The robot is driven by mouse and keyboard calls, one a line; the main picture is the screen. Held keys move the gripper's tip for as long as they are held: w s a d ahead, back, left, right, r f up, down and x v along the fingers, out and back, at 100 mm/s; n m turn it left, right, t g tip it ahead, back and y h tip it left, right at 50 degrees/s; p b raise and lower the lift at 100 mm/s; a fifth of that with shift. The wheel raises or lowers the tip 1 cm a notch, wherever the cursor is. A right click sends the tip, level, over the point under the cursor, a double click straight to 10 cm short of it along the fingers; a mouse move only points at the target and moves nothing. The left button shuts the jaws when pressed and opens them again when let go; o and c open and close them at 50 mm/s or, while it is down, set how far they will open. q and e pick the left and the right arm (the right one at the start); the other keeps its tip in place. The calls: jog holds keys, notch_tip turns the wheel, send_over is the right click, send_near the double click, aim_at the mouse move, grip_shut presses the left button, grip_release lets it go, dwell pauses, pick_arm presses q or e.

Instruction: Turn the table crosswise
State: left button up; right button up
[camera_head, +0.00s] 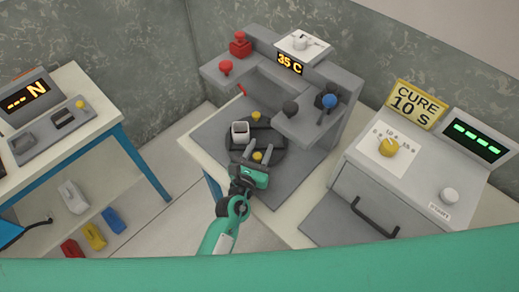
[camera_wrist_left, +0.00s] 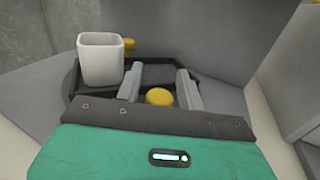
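My left gripper (camera_head: 262,150) is open over the near edge. In the left wrist view the near knob (camera_wrist_left: 159,97) lies between the two fingers, with small gaps; the cup (camera_wrist_left: 100,60) is just left of them. My right gripper is not seen.
A cure oven (camera_head: 410,180) stands right. A side table (camera_head: 75,120) stands left.

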pick_arm(q)
jog(key=shift+o, duration=0.5)
jog(key=shift+s+a+f, duration=0.1)
jog(key=shift+s, duration=0.15)
jog(key=b+v, duration=0.1)
jog(key=v, duration=0.8)
jog(key=shift+b, duration=0.3)
jog(key=v, duration=0.2)
jog(key=shift+s+a, duration=0.15)
jog(key=shift+s, duration=0.2)
jog(key=shift+s+a+b, duration=0.3)
jog(key=shift+s+b, duration=0.05)
jog(key=shift+s, duration=0.3)
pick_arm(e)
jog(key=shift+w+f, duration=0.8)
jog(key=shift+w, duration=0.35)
